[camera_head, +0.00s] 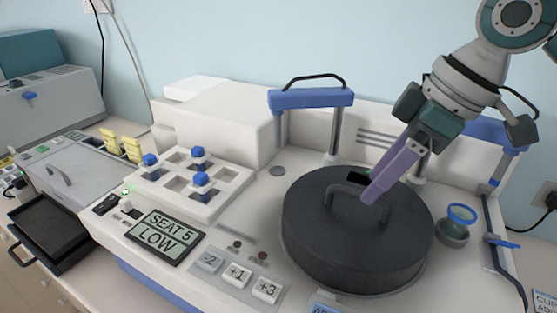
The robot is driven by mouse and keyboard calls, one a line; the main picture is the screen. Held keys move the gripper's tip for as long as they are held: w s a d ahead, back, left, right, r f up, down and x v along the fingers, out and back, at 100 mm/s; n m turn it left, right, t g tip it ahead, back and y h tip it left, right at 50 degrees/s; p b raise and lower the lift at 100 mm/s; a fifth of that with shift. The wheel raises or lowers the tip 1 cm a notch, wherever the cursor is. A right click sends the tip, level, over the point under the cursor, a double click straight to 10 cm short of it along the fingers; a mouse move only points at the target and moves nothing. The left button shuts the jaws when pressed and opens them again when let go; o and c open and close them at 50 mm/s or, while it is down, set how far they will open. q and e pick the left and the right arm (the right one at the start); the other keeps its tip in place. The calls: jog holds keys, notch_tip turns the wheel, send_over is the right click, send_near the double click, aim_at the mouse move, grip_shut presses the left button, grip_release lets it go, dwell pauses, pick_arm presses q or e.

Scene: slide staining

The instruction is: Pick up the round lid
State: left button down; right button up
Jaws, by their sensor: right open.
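The round lid (312,228) is a thick dark grey disc with an arched handle (349,190) on top. It sits on the white machine at the centre right of the head view. My right arm comes in from the upper right, and its gripper (370,190) is open at the lid's handle. A long purple finger slants down beside the handle's right end; a dark fingertip shows just behind the handle. I cannot tell whether the fingers touch the handle. The lid's far right part is partly hidden by the finger. My left gripper is not in view.
Blue-handled posts (311,98) stand behind the lid. A small jar with a blue ring (461,213) stands close at its right. A black tray (50,225) is farther left.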

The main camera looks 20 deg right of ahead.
aim_at(360, 192)
jog(key=p+x, duration=0.1)
jog(key=x, duration=0.4)
jog(key=shift+w+r, duration=0.1)
jog(key=shift+w, duration=0.1)
jog(key=shift+c, duration=0.3)
grip_shut()
dwell(0.9)
